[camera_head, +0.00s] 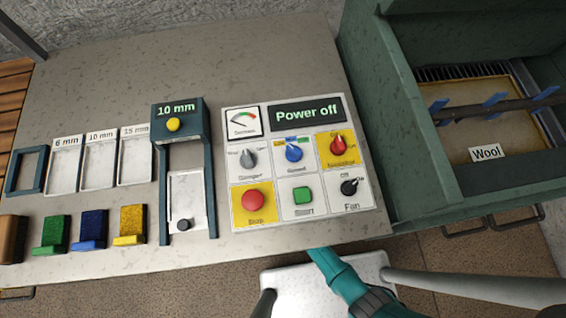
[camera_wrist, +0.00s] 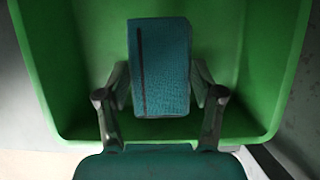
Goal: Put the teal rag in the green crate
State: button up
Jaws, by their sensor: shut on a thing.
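In the wrist view my gripper (camera_wrist: 160,88) is shut on the teal rag (camera_wrist: 165,60), a folded block with a dark stripe along its left side. The rag is between the two fingers. Behind it is the green crate (camera_wrist: 40,60), seen from above, with its walls on the left, right and near side. The rag shows over the crate's opening; I cannot tell how far it is above the floor of the crate. The head view shows neither the crate nor the rag, only part of my teal arm at the bottom.
In the head view a grey bench holds a control panel (camera_head: 365,205) reading "Power off". A 10 mm gauge (camera_head: 178,133), several white trays and coloured brushes (camera_head: 93,228) stand to its left. A green machine (camera_head: 400,130) with a "Wool" rug stands on the right.

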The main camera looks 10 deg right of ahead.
jog(key=shift+f, duration=2.45)
jog(key=o, duration=1.1)
jog(key=v, duration=1.2)
jog(key=shift+s, duration=0.1)
jog(key=shift+s, duration=0.1)
